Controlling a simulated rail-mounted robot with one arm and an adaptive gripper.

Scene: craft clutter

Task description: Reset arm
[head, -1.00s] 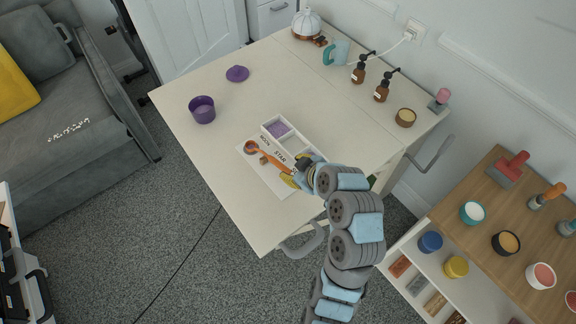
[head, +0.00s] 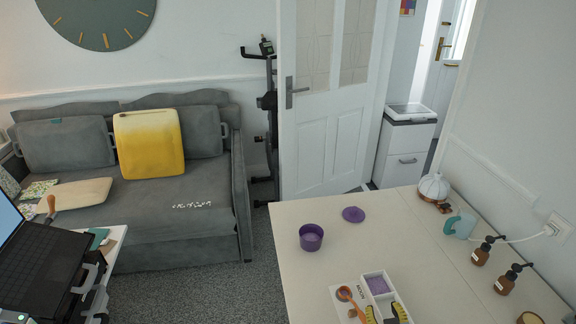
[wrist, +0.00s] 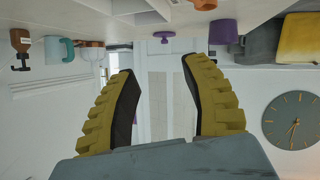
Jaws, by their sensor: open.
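My gripper (wrist: 160,105) is open and empty in the wrist view, its two yellow ribbed fingers spread apart with nothing between them. The wrist view is upside down, with the table above and the wall clock low at the right. In the head view, the yellow fingertips (head: 384,316) show at the bottom edge, by the tray; the rest of the arm is out of frame. The white divided tray (head: 388,296) holds purple material in one compartment.
On the cream table (head: 420,245) stand a purple pot (head: 311,238), its purple lid (head: 353,214), a teal-handled mug (head: 459,226), a white-and-copper burner (head: 433,188) and two brown pump bottles (head: 482,252). A grey sofa (head: 150,215) stands left.

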